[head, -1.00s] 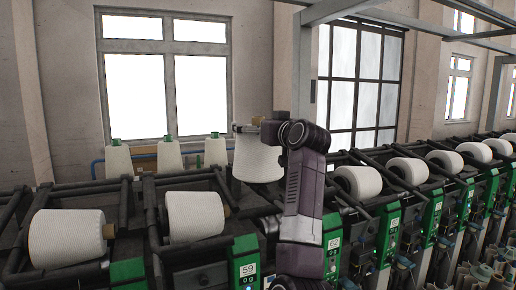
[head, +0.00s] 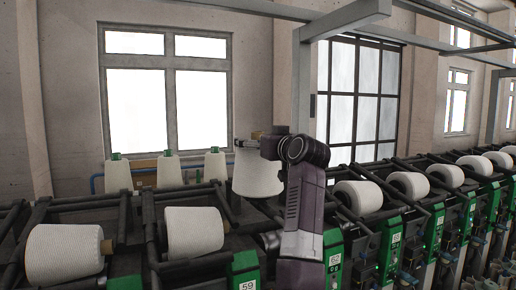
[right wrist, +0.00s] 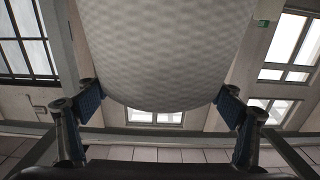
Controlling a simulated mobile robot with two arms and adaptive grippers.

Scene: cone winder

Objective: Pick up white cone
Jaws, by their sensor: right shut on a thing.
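A large white cone (head: 258,174) hangs above the back of the winding machine in the middle of the head view. My right gripper (head: 256,142) is at its upper end and is shut on it. My right arm hides part of the cone's right side. In the right wrist view the white cone (right wrist: 165,55) fills the upper middle, with the fingers of my right gripper (right wrist: 158,100) on either side of it. My left gripper is in neither view.
White packages (head: 66,254) (head: 194,232) lie in the cradles of the winder, and more run off to the right. Several upright cones with green tops (head: 168,171) stand behind the machine. Dark bars and green numbered units (head: 244,270) surround the cradles. An overhead grey beam (head: 345,18) crosses above.

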